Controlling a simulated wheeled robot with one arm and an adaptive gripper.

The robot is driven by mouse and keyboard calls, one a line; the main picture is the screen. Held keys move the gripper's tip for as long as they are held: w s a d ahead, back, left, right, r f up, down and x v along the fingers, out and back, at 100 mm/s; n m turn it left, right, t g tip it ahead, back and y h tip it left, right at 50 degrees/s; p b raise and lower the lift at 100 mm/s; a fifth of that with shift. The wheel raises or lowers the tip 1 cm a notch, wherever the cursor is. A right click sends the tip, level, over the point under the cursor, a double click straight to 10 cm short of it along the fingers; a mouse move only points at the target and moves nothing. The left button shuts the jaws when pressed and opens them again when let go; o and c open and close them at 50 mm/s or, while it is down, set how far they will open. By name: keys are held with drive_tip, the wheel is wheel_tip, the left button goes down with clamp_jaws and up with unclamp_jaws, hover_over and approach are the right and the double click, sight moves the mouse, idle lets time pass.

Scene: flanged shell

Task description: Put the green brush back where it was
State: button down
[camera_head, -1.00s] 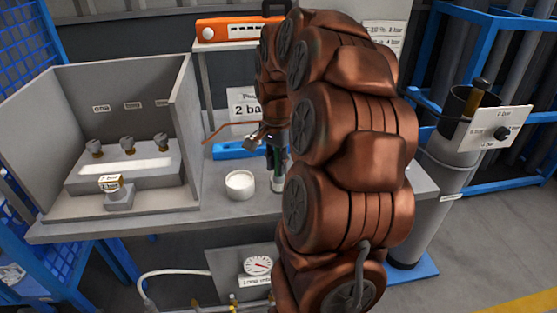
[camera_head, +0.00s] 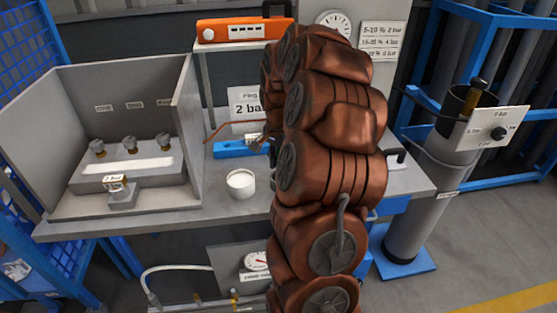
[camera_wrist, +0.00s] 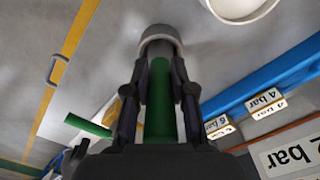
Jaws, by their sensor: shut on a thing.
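In the wrist view my gripper (camera_wrist: 160,72) is shut on the green brush (camera_wrist: 160,115), whose green handle shows between the two dark fingers. A pale grey, round-ended piece (camera_wrist: 158,38) shows at the fingertips, in line with the handle. I cannot tell whether it is the brush's end or a holder around it. A second green bar (camera_wrist: 88,125) shows left of the fingers. In the head view my arm hides the gripper and the brush.
A white cup (camera_head: 241,184) stands on the bench (camera_head: 215,215), left of my arm. A blue bar (camera_head: 230,149) lies behind it; its labels show in the wrist view. An open grey booth (camera_head: 185,125) stands left. A grey cylinder (camera_head: 425,205) stands right.

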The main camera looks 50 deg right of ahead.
drive_tip(key=shift+f, duration=0.25)
drive_tip(key=c, duration=1)
unclamp_jaws()
drive_tip(key=shift+r, duration=0.1)
drive_tip(key=shift+r, duration=0.1)
wheel_tip(320, 180, up, 12)
drive_tip(key=b, duration=0.3)
drive_tip(key=s+a+f+n, duration=0.1)
drive_tip(key=s+a+n, duration=0.25)
drive_tip(key=a, duration=0.75)
drive_tip(key=s+a+f+n, duration=0.1)
drive_tip(key=s+a+n, duration=0.3)
drive_tip(key=a, duration=0.6)
drive_tip(key=s+a+f+n, duration=0.2)
drive_tip(key=s+a+n, duration=0.1)
drive_tip(key=s, duration=0.2)
drive_tip(key=s+a+f+n+g, duration=0.1)
drive_tip(key=s+a+f+n, duration=0.2)
drive_tip(key=s+a, duration=0.1)
drive_tip(key=s+a+f+n, duration=0.2)
drive_tip(key=s+a+n, duration=0.1)
drive_tip(key=s, duration=0.4)
drive_tip(key=shift+a+f+g, duration=0.3)
drive_tip(key=shift+f+g, duration=0.1)
